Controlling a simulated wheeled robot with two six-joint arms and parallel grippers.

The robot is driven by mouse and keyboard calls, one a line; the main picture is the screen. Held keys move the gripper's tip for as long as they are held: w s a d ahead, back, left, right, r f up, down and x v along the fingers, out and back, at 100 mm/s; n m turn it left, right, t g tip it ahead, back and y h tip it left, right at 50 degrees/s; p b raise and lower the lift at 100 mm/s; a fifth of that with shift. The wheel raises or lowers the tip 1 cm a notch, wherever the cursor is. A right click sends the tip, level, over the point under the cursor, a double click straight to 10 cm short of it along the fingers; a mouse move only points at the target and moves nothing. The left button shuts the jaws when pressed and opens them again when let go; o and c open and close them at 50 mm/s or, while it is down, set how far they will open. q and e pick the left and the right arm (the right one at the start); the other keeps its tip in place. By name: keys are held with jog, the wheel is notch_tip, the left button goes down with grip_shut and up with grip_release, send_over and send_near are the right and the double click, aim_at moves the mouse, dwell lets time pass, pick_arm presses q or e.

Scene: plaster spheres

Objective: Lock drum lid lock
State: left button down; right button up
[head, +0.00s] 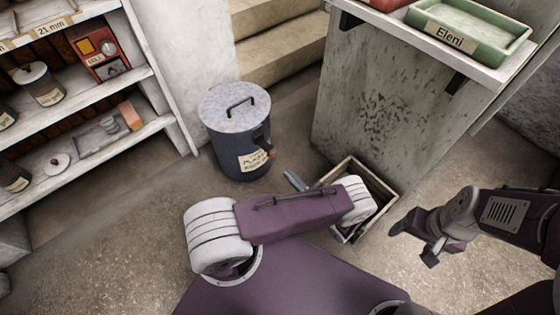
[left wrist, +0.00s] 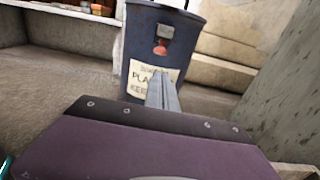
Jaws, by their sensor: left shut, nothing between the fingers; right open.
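The dark blue-grey drum (head: 228,148) stands upright on the floor, with its grey lid (head: 232,107) and handle on top. A lock (head: 259,137) with a red-tipped lever (head: 269,153) is on its right front side, above a paper label. In the left wrist view, the lock plate (left wrist: 165,31) and red tip (left wrist: 160,48) face me; I cannot tell whether it is locked. My left gripper (head: 291,178) is shut and empty, apart from the drum and below the lock; its fingers (left wrist: 162,92) overlap the label there. My right gripper (head: 412,243) is open and empty, far right of the drum.
A wooden crate (head: 387,189) sits on the floor, partly behind my left arm. Shelves (head: 105,148) with jars stand at the left, steps (head: 285,54) behind the drum. A plaster-stained cabinet (head: 375,115) with a green tray (head: 475,35) above stands right. Floor left of the drum is clear.

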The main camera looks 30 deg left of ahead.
aim_at(266, 148)
pick_arm(q)
jog(key=w+a+r+b, duration=0.2)
jog(key=a+r, duration=0.1)
jog(key=a, duration=0.2)
jog(key=shift+w+a+r, duration=0.2)
jog(key=shift+a+r, duration=0.15)
jog(key=shift+r, duration=0.05)
